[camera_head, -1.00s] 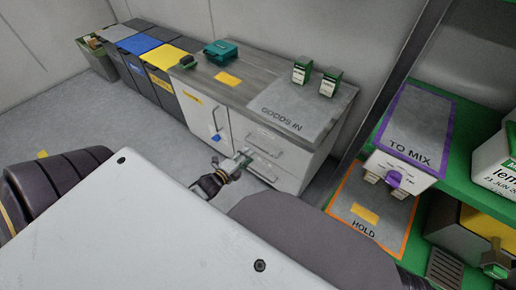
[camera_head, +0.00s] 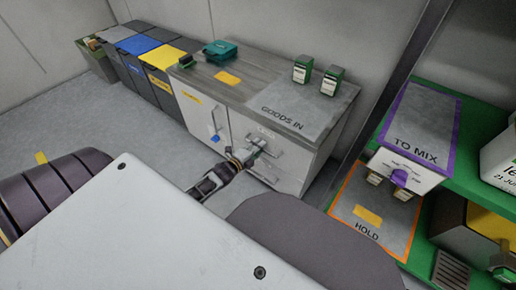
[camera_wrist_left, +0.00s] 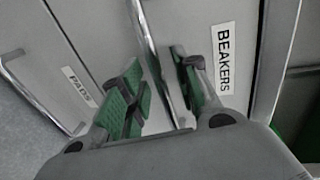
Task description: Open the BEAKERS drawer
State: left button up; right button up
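The white cabinet has two drawers on its right side. The BEAKERS drawer (camera_wrist_left: 238,25) fills the right of the left wrist view with its label; in the head view it appears to be the upper drawer (camera_head: 290,150). Its bar handle (camera_wrist_left: 152,42) runs between the fingers of my left gripper (camera_wrist_left: 160,88). The green-padded fingers are apart, one on each side of the bar; a firm grip does not show. In the head view my left gripper (camera_head: 254,152) is at the upper drawer's front. The drawer looks shut. My right gripper is not in view.
A lower drawer labelled PADS (camera_wrist_left: 78,86) has its own handle (camera_wrist_left: 35,90). Small green-white containers (camera_head: 302,70) stand on the worktop. A green shelf unit (camera_head: 470,190) stands at the right.

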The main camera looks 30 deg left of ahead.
pick_arm(q)
jog(key=shift+w+f, duration=0.1)
jog(key=shift+w, duration=0.15)
grip_shut()
dwell(0.3)
